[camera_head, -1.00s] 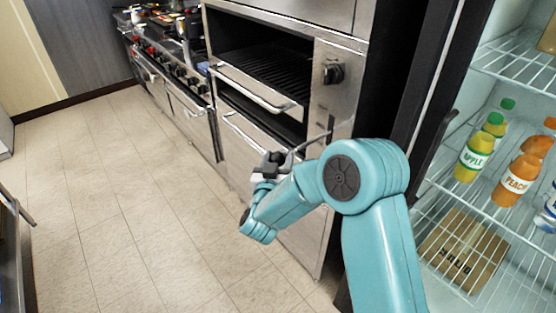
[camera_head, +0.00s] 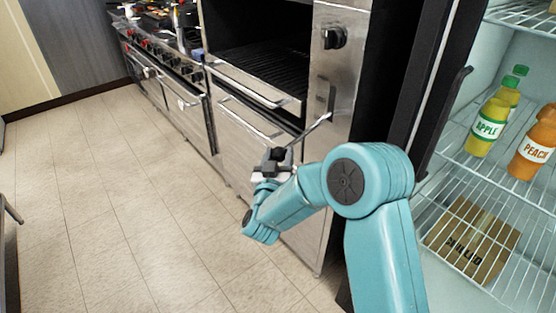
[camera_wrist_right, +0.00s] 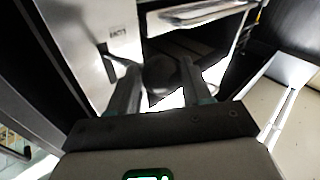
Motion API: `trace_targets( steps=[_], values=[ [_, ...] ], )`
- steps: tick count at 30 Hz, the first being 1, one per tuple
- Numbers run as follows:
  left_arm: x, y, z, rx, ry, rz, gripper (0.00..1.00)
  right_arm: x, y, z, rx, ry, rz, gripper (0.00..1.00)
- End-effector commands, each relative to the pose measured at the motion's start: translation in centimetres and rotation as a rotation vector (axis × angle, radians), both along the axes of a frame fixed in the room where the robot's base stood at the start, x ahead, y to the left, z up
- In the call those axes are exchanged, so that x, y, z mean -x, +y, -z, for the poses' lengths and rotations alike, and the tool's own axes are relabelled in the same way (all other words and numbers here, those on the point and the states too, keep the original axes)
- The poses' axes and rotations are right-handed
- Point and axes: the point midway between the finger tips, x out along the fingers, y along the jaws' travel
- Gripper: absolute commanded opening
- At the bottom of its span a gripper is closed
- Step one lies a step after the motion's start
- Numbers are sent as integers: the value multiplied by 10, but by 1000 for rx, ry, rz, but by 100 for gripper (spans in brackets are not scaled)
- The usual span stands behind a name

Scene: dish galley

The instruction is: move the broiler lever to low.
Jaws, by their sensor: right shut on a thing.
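The broiler lever (camera_head: 315,128) is a thin metal rod that comes out of a slot in the steel panel (camera_head: 322,75) right of the broiler opening. It slopes down and to the left toward my right gripper (camera_head: 273,163). In the right wrist view, the lever's dark round knob (camera_wrist_right: 162,74) sits between the two fingers of the right gripper (camera_wrist_right: 160,88), which is shut on it. The slot (camera_wrist_right: 110,64) shows left of the fingers, with a label (camera_wrist_right: 123,36) too blurred to read. My left gripper is not in view.
A dark rotary knob (camera_head: 334,37) is above the slot. The broiler rack handle (camera_head: 250,92) and a lower door handle (camera_head: 250,122) stick out nearby. An open fridge with bottles (camera_head: 487,128) stands at right. The tiled floor (camera_head: 120,190) at left is clear.

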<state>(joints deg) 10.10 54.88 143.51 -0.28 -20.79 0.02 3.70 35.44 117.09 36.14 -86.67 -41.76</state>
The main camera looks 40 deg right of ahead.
Motion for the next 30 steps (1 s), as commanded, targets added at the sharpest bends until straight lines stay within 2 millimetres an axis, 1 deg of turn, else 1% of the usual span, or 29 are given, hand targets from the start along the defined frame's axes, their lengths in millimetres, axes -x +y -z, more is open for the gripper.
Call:
trace_targets(
  steps=[1,5,6,7,8,30],
  values=[
    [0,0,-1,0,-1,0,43,-2,1,3,-4,11,-8,0],
    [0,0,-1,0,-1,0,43,-2,0,3,-3,13,-7,0],
    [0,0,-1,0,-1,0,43,-2,0,3,-3,13,-7,56],
    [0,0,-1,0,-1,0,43,-2,0,3,-4,13,-6,65],
    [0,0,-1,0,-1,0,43,-2,0,3,-4,13,-6,69],
    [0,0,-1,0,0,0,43,1,2,1,-3,9,-1,69]
  ],
)
